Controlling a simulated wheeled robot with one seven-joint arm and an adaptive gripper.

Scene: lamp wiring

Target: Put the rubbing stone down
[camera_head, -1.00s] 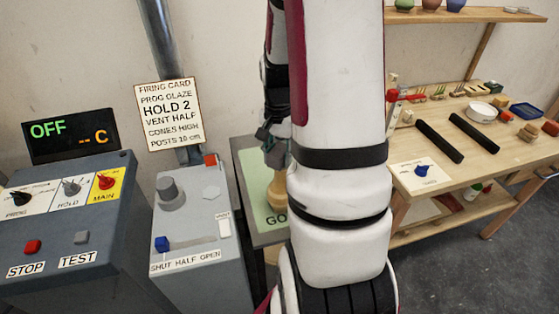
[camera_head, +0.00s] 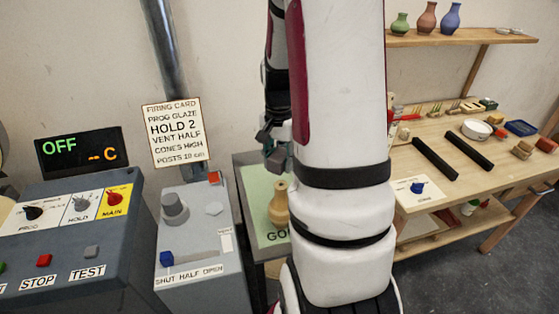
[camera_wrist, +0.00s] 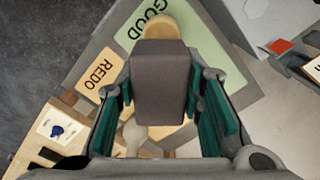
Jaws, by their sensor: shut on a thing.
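My gripper (camera_wrist: 160,100) is shut on the rubbing stone (camera_wrist: 160,85), a grey-brown block between its green pads in the wrist view. The stone is held above a stand with a green GOOD area (camera_wrist: 203,58) and an orange REDO area (camera_wrist: 98,76). In the head view my gripper (camera_head: 274,150) hangs just above a tan vase (camera_head: 279,205) on the green area (camera_head: 257,190). The stone cannot be made out there. In the wrist view the stone partly hides a tan rounded thing (camera_wrist: 168,25).
A grey vent box (camera_head: 195,225) and the kiln controller (camera_head: 75,235) stand left of the stand. A wooden workbench (camera_head: 480,170) at right holds two black bars, a white bowl (camera_head: 476,129) and small tools. My arm hides the middle of the head view.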

